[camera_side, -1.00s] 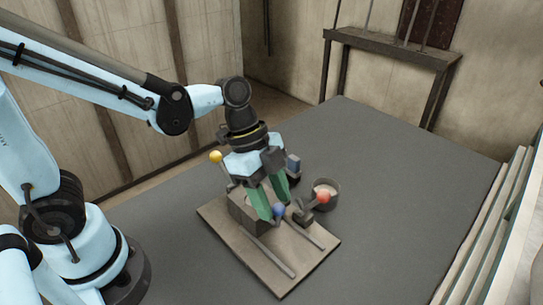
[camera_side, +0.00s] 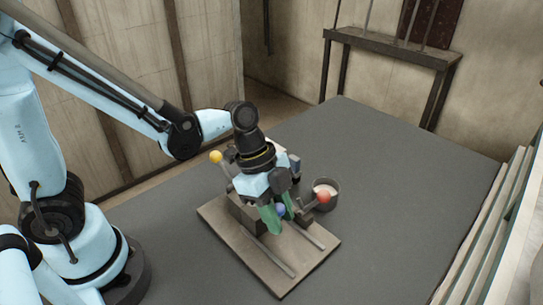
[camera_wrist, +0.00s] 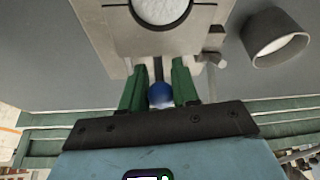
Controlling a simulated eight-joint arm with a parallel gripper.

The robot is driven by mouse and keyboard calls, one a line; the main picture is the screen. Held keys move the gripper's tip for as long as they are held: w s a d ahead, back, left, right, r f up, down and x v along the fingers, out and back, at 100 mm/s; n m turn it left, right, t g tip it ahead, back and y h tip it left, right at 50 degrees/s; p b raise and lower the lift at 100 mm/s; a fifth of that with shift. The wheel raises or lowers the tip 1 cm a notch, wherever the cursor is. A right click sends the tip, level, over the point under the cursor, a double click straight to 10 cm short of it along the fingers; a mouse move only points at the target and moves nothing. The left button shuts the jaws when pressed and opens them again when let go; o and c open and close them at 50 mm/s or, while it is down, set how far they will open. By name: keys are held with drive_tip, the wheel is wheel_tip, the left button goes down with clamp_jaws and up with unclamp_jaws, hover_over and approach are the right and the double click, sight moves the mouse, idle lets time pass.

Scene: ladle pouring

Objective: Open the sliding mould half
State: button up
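The mould (camera_side: 240,210) is a grey block on a tan base plate (camera_side: 283,285), partly hidden by my gripper. In the wrist view, the mould block (camera_wrist: 120,30) has a round pale opening and a dark seam across it. A blue ball knob (camera_side: 281,210) stands at its front side, and in the wrist view the knob (camera_wrist: 160,95) lies between my green fingers. My gripper (camera_side: 279,213) points down with one finger on each side of the knob. The fingers look slightly apart from it; contact is hard to judge. No gap shows along the dark seam.
Two rails (camera_side: 268,256) run along the plate's clear front part. A red ball handle (camera_side: 323,197) sticks out at the right, close to a grey cup (camera_side: 331,186) with pale contents. A yellow ball (camera_side: 215,156) stands at the left back. The surrounding dark table is clear.

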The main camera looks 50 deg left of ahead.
clamp_jaws()
drive_tip(key=d, duration=0.8)
drive_tip(key=shift+d, duration=0.15)
drive_tip(key=o, duration=0.7)
unclamp_jaws()
drive_tip(key=shift+c, duration=0.2)
drive_tip(key=v, duration=1.2)
drive_tip(key=shift+s, duration=0.1)
